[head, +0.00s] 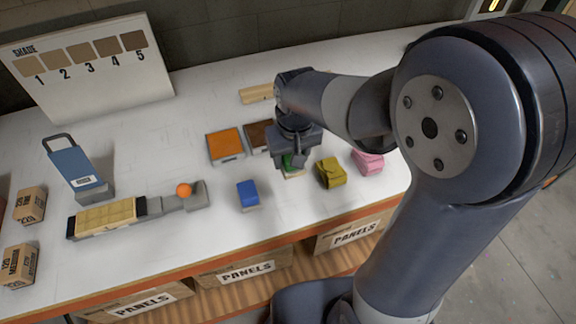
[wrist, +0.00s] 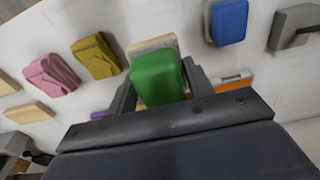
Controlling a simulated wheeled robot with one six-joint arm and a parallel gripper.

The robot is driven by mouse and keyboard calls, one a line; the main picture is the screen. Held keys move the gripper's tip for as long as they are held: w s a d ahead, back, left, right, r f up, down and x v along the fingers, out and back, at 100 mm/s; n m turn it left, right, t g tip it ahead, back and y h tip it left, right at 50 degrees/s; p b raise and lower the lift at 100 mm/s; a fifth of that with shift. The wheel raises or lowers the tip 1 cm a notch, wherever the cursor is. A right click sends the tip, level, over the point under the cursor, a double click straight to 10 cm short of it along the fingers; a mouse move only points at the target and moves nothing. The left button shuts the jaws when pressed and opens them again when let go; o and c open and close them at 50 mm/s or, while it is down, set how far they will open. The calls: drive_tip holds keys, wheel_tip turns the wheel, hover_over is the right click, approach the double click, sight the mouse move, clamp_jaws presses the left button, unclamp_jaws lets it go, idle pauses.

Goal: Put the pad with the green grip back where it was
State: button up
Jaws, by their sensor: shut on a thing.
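The pad with the green grip shows in the wrist view as a rounded green block (wrist: 158,78) with a pale tan edge behind it. My gripper (wrist: 157,88) is shut on the green grip, with one finger on each side. In the head view my gripper (head: 294,158) hangs over the worktop, and only bits of the green grip (head: 288,161) show below it. The pad is close to the worktop, but I cannot tell whether it touches.
Orange (head: 225,145) and brown (head: 257,136) trays lie behind the gripper. A grey fixture with a tan panel (head: 108,217) and orange ball (head: 184,190) lies left. The worktop's front edge is near.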

sight(289, 187)
drive_tip(key=shift+w+a+f, duration=0.1)
drive_tip(key=shift+f, duration=0.1)
wheel_tip(289, 187, down, 9)
drive_tip(key=shift+f+p, duration=0.15)
drive_tip(key=shift+p, duration=0.25)
drive_tip(key=shift+f, duration=0.1)
drive_tip(key=o, duration=0.9)
drive_tip(key=shift+o, duration=0.2)
drive_tip(key=shift+r, duration=0.55)
drive_tip(key=r, duration=0.3)
drive_tip(key=s+r, duration=0.1)
drive_tip(key=r, duration=0.7)
drive_tip(key=shift+s+d, duration=0.2)
drive_tip(key=shift+d, duration=0.05)
